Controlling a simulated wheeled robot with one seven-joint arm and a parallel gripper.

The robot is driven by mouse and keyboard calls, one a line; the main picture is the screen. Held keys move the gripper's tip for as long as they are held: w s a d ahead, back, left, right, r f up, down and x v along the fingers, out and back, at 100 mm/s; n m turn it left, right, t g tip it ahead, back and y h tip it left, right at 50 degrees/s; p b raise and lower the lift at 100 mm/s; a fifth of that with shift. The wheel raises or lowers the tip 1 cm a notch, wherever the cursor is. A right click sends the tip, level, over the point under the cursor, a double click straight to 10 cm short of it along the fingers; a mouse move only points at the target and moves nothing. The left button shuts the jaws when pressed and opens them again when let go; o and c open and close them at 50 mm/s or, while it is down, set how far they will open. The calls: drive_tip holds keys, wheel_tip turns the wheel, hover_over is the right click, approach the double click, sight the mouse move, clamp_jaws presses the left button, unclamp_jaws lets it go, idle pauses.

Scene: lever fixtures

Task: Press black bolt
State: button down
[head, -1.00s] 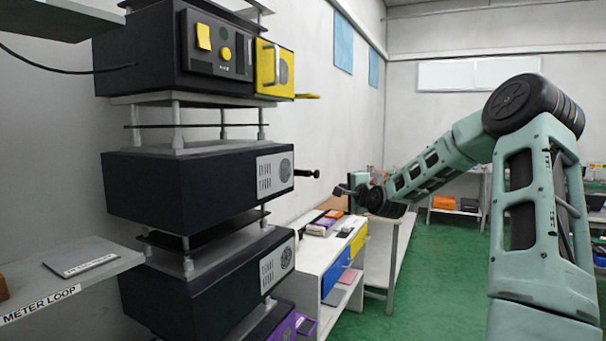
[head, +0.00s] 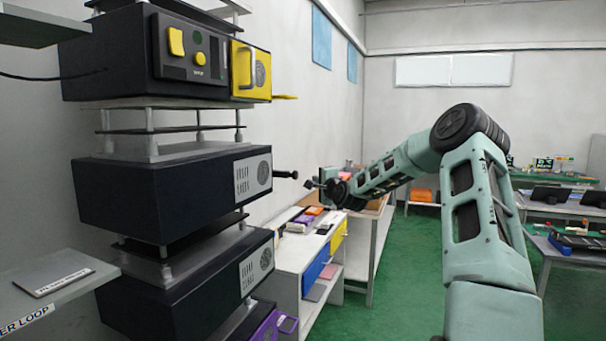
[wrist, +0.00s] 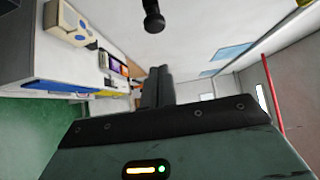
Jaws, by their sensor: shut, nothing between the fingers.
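The black bolt (head: 285,174) sticks out to the right from the side of the middle black box (head: 170,185) in the stack. Its round head also shows at the top of the wrist view (wrist: 153,20). My gripper (head: 312,184) is just right of the bolt in the head view, with a small gap showing between them. In the wrist view the fingers of my gripper (wrist: 158,72) are together and empty, and the bolt head appears above their tips, apart from them.
A black box with a yellow panel (head: 251,70) sits above, and another black box (head: 190,285) below. A white cabinet (head: 290,255) with blue and yellow drawers stands behind and below my gripper. A shelf (head: 60,285) juts in at left.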

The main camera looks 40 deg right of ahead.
sight(292, 177)
drive_tip(key=w+p, duration=0.3)
drive_tip(key=w, duration=0.3)
drive_tip(key=shift+w+a, duration=0.2)
drive_tip(key=shift+a, duration=0.05)
drive_tip(key=w, duration=0.1)
drive_tip(key=w+a+b, duration=0.1)
drive_tip(key=w+b, duration=0.1)
drive_tip(key=w, duration=0.1)
drive_tip(key=shift+a+f, duration=0.15)
drive_tip(key=shift+a, duration=0.2)
drive_tip(key=shift+w+r, duration=0.1)
drive_tip(key=shift+r, duration=0.1)
drive_tip(key=shift+a, duration=0.15)
